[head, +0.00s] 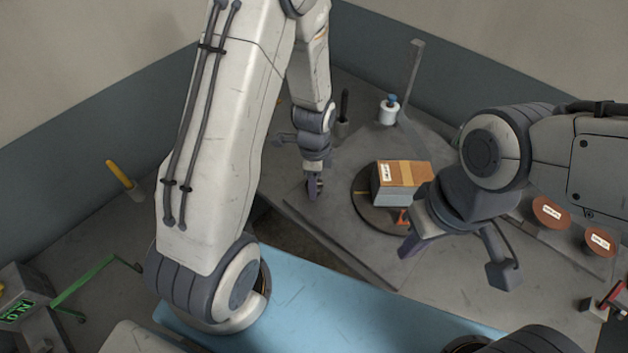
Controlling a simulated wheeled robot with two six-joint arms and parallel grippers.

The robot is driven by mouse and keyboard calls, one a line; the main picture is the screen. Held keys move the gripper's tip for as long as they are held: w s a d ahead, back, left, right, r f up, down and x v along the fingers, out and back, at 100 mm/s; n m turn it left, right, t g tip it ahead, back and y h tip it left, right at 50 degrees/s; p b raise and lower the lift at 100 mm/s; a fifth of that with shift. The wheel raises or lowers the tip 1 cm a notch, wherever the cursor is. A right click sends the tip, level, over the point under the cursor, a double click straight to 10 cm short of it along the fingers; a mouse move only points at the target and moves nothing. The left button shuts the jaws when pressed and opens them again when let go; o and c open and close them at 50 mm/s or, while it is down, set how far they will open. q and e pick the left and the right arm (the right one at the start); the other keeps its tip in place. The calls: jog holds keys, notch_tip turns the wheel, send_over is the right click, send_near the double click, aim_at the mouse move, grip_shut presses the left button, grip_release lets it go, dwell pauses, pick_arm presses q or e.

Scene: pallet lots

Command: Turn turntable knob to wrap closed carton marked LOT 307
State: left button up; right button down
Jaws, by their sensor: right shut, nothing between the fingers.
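A carton (393,194) with a brown top, grey sides and a white label stands on the dark round turntable (364,207). Its top looks closed; the label is too small to read. A small orange-red part (403,216), which looks like the knob, sits at the turntable's front edge, right below the carton. My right gripper (408,247) is shut and empty, its fingertips close in front of that orange part. I cannot tell whether they touch. My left gripper (315,188) points down left of the turntable, apart from it; its fingers are seen too narrowly to tell their state.
A grey upright post (413,75), a white roll with a blue top (388,113) and a black peg (343,112) stand behind the turntable. Two labelled reddish-brown discs (551,213) (599,241) lie right. A yellow handle (119,174) and a green frame (85,285) are left.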

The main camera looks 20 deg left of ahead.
pick_arm(q)
jog(key=shift+n, duration=0.3)
jog(key=n, duration=0.5)
jog(key=shift+n, duration=0.3)
jog(key=n, duration=1.2)
jog(key=shift+w+n, duration=0.1)
jog(key=shift+n, duration=0.2)
jog(key=n, duration=0.5)
jog(key=shift+n, duration=0.4)
jog(key=o, duration=1.4)
jog(key=shift+c, duration=0.2)
